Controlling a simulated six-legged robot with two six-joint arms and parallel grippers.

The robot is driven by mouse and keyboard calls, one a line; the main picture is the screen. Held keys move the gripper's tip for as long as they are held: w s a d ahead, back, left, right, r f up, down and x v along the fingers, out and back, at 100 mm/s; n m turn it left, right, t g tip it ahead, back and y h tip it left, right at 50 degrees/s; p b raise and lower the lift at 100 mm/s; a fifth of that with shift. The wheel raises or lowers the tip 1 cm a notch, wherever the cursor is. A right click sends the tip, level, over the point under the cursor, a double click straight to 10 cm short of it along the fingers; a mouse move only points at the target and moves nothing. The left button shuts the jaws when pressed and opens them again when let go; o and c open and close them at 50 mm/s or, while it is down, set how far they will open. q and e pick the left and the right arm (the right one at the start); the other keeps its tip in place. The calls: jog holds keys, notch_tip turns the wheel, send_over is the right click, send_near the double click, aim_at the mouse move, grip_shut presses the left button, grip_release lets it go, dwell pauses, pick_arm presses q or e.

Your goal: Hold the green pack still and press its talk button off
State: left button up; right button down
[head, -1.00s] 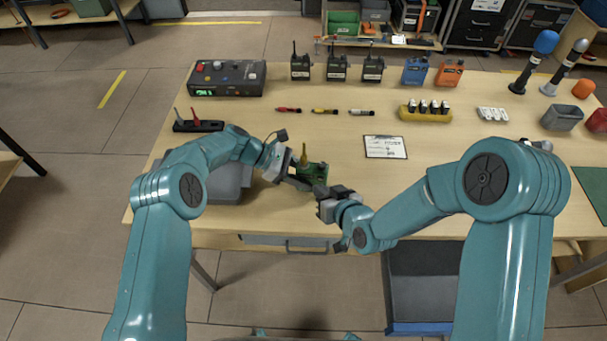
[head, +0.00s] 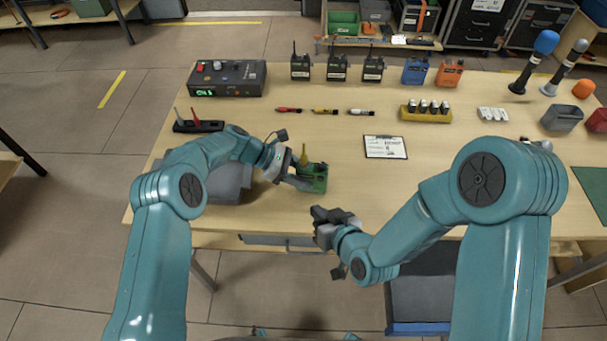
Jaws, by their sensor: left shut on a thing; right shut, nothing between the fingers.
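The green pack (head: 317,178) is near the front left of the table, with a short yellowish antenna standing up from it. My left gripper (head: 303,180) is shut on the green pack from its left side. My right gripper (head: 318,213) is shut and empty, a little in front of the pack and apart from it, near the table's front edge. The pack's talk button is too small to make out.
A grey bin (head: 223,183) sits left of the pack, behind my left arm. A clipboard (head: 385,147) lies to the right.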

pick_arm(q)
jog(key=o, duration=1.2)
